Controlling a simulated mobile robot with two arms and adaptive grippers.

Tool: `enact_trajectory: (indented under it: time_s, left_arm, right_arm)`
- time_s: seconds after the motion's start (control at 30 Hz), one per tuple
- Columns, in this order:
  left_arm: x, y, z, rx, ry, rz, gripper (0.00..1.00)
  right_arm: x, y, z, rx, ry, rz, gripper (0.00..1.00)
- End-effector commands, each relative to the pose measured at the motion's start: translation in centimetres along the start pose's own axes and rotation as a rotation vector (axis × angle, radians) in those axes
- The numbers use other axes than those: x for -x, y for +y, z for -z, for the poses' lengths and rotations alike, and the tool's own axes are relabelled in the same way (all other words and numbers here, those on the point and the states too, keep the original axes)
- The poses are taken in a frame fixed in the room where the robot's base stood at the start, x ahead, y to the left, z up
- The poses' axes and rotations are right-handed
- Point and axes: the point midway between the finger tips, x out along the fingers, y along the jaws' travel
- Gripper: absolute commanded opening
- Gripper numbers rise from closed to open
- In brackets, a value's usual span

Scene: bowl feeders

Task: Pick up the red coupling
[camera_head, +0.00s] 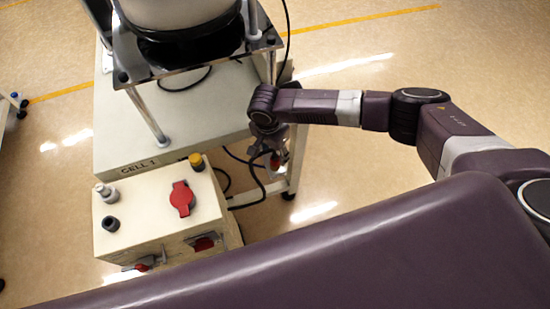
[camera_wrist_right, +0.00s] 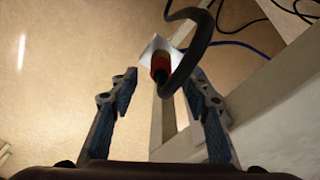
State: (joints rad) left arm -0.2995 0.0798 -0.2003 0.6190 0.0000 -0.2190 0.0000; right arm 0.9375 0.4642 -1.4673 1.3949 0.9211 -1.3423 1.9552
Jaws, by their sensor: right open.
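The red coupling (camera_wrist_right: 160,65) shows in the right wrist view between the two fingers, beyond their tips, with a pale plate behind it and a dark hose curving in front of part of it. My right gripper (camera_wrist_right: 161,80) is open, with a gap on both sides of the coupling. In the head view the right gripper (camera_head: 268,147) points down beside the right edge of the cell table, and a small red patch (camera_head: 275,162) shows just below it. My left gripper is not in view.
The cell table (camera_head: 185,115) carries a bowl feeder (camera_head: 180,12) on a metal plate. A control box (camera_head: 155,225) with a red switch (camera_head: 182,199) stands in front of it. Dark cables (camera_head: 245,160) hang near the gripper. The floor to the right is open.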

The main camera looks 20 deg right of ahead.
Motion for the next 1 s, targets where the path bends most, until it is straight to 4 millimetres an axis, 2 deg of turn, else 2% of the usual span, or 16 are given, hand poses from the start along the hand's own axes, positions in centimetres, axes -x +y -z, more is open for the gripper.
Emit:
enact_trajectory:
  time_s: [0.2,0.53,0.9,1.0]
  left_arm:
    - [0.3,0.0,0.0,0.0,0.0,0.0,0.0]
    - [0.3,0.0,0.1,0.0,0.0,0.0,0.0]
    - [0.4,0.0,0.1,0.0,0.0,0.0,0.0]
    - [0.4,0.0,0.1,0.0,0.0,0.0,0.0]
  right_arm:
    - [-2.9,-0.1,0.2,0.002,0.0,-0.001,0.43]
    - [-3.5,-0.1,0.2,0.003,-0.001,0.001,0.42]
    - [-3.5,-0.1,0.2,0.003,-0.001,0.001,0.01]
    - [-3.5,-0.1,0.2,0.003,-0.001,0.001,0.0]
